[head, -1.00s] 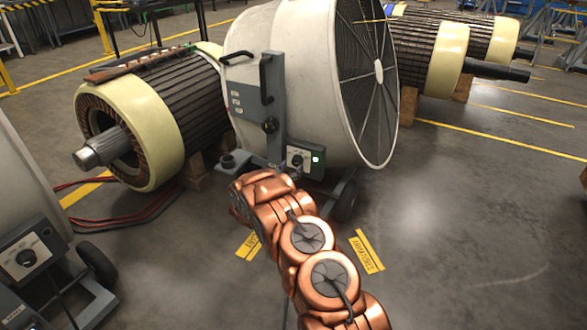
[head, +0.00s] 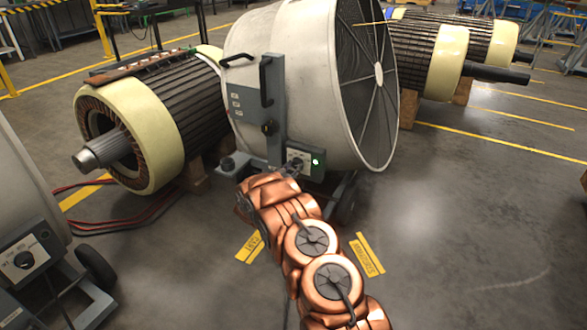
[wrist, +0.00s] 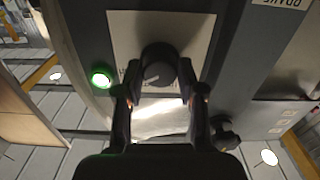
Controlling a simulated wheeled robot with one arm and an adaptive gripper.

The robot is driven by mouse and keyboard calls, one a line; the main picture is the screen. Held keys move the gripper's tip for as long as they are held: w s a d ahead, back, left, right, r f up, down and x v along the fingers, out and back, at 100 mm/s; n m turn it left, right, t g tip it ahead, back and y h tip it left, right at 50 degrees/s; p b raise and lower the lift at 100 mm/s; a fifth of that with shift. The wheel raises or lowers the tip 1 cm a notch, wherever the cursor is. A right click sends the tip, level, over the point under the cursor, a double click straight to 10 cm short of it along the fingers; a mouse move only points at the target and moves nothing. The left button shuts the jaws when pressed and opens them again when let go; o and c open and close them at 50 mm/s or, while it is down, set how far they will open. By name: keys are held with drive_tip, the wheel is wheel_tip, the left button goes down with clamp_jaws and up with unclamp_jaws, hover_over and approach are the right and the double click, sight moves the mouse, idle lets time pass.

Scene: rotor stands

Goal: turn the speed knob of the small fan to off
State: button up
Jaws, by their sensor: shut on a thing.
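The fan (head: 300,70) in the middle of the head view is a pale drum with a dark grille on a wheeled frame. Its control box (head: 315,168) is low on the near side, with a lit green lamp (head: 316,161). The wrist view shows the dark round speed knob (wrist: 158,70) with a pale pointer line, on a light plate, and the green lamp (wrist: 101,79) to its left. My gripper (wrist: 158,92) is shut on the knob, one finger on each side. In the head view my gripper (head: 291,170) is at the box. The dial marks are mostly hidden.
Another fan's control box with a knob (head: 25,259) stands at the left edge. A large rotor (head: 160,115) lies behind the middle fan, with red cables (head: 125,215) on the floor. The floor at right (head: 470,220) is clear.

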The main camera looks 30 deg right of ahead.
drive_tip(key=shift+c, duration=1.2)
